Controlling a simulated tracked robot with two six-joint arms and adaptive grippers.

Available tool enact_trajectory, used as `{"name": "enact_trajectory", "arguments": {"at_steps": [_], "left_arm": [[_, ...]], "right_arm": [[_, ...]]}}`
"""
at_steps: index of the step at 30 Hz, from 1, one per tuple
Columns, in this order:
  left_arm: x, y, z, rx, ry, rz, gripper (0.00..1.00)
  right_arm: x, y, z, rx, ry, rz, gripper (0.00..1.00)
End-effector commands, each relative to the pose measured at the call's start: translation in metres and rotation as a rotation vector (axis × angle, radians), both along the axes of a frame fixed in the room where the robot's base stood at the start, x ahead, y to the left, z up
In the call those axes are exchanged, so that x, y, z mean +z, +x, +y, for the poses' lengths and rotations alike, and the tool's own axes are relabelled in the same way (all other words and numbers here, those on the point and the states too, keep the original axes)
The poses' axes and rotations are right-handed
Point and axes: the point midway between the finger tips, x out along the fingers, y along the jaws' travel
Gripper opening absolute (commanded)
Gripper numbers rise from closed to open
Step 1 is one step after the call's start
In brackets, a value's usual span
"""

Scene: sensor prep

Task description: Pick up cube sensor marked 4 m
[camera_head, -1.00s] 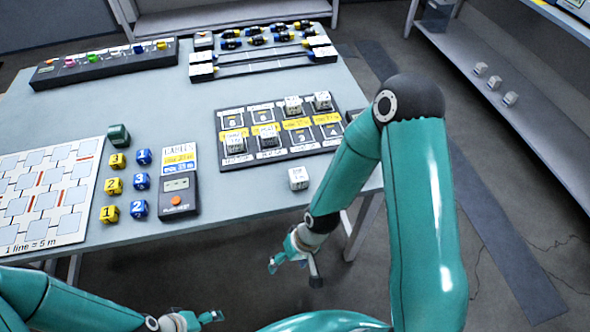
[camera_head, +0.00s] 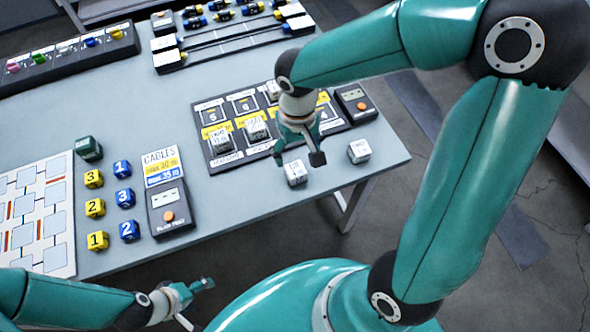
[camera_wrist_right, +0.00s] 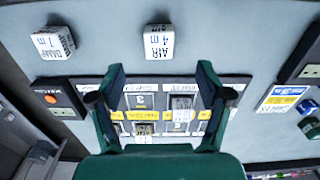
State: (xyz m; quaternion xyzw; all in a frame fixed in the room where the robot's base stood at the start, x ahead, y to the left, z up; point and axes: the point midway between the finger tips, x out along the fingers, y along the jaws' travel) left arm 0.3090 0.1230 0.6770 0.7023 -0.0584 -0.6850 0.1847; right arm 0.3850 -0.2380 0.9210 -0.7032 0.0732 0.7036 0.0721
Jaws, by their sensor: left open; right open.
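The white cube sensor marked 4 m (camera_wrist_right: 159,42) stands on the bare table in front of the black sensor board, its "AIR 4 m" label readable in the right wrist view. In the head view this cube (camera_head: 295,173) is just below my right gripper (camera_head: 300,158). In the right wrist view my right gripper (camera_wrist_right: 161,72) is open and empty, its fingers apart, with the cube ahead of and between the fingertip lines. I cannot tell the height gap. My left gripper (camera_head: 198,298) is open and empty, off the table's front edge.
A second white cube (camera_head: 359,151), marked 7 m, stands to the right. The board (camera_head: 225,160) holds several white cubes behind the gripper. A black tester (camera_head: 355,104) is at its right. Numbered yellow and blue cubes (camera_head: 127,230) and another tester (camera_head: 170,212) are left.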

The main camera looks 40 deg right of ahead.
Motion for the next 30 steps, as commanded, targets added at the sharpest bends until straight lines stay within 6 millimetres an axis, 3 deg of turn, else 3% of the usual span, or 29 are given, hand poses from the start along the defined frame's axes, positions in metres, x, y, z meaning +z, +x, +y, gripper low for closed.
{"name": "enact_trajectory", "arguments": {"at_steps": [6,14,24,30], "left_arm": [[-0.003,0.0,0.0,0.0,0.0,0.0,0.72],[-0.002,0.0,0.0,0.0,0.0,-0.001,0.72],[0.0,0.0,0.0,0.0,0.0,-0.001,0.72],[0.0,0.0,0.0,0.0,0.0,-0.001,0.72]], "right_arm": [[-0.04,-0.001,0.0,0.0,0.001,0.004,0.77],[-0.056,0.0,-0.001,0.0,0.002,0.003,0.77],[-0.1,0.003,-0.002,0.0,0.001,0.003,0.77],[-0.103,0.004,-0.002,-0.001,0.002,0.0,0.77]]}}
